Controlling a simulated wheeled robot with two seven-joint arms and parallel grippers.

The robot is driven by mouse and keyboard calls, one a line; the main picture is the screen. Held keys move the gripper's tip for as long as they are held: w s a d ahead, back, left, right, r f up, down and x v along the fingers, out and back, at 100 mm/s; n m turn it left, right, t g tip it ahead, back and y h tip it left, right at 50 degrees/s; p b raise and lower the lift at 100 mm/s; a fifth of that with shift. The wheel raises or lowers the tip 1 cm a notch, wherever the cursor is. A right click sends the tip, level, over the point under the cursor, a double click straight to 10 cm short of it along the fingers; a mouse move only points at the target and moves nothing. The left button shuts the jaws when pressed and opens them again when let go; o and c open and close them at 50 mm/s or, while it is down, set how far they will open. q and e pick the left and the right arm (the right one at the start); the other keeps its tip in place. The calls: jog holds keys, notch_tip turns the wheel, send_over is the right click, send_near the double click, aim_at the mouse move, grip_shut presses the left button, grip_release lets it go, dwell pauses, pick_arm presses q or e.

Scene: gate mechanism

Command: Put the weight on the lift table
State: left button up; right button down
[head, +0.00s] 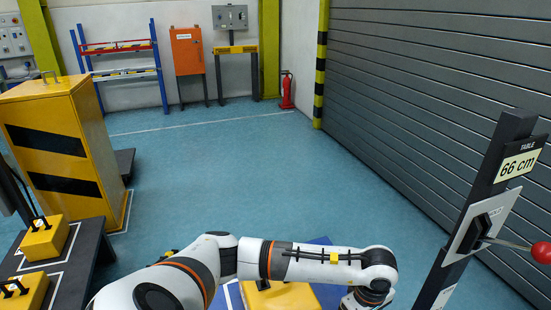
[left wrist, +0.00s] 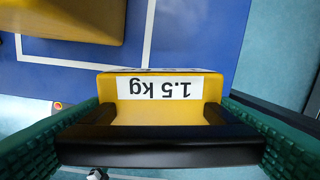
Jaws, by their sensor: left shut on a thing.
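In the left wrist view, my left gripper (left wrist: 160,145) is shut on the black handle (left wrist: 160,150) of a yellow weight (left wrist: 160,112) marked "1.5 kg". The weight is over the edge area of a blue top with white lines, the lift table (left wrist: 195,40); I cannot tell whether it touches it. Another yellow block (left wrist: 60,15) stands on the blue top at the upper left. In the head view, the lift table (head: 320,241) shows partly behind my left arm, with a yellow block (head: 282,298) on it. The left fingers and held weight are hidden there. My right gripper is not in view.
A dark stand at left holds two yellow weights (head: 45,240) (head: 24,291) with black handles. A tall striped yellow box (head: 70,135) stands behind it. At right, a post has a "TABLE 66 cm" sign (head: 519,163) and a red-knobbed lever (head: 541,252). The floor beyond is clear.

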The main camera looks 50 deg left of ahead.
pick_arm(q)
jog(key=n, duration=0.1)
jog(key=w+n, duration=0.1)
jog(key=n, duration=0.2)
jog(key=shift+w+a+r+n, duration=0.15)
jog(key=shift+a+r+n, duration=0.15)
jog(key=shift+n, duration=0.1)
jog(key=n, duration=0.3)
jog(key=w+n, duration=0.1)
jog(key=shift+a+r, duration=0.1)
jog(key=shift+a, duration=0.15)
jog(key=n, duration=0.4)
jog(key=shift+w+a+r+n+p, duration=0.1)
jog(key=shift+w+a+n+p, duration=0.2)
jog(key=shift+w+n, duration=0.1)
jog(key=w+a+n, duration=0.3)
jog(key=n, duration=1.8)
jog(key=f+b, duration=0.4)
jog(key=f, duration=0.1)
jog(key=f+b, duration=0.3)
jog(key=f, duration=0.1)
jog(key=shift+w+f+b, duration=0.2)
jog(key=shift+f+b, duration=0.15)
jog(key=shift+b, duration=0.05)
jog(key=shift+r, duration=0.1)
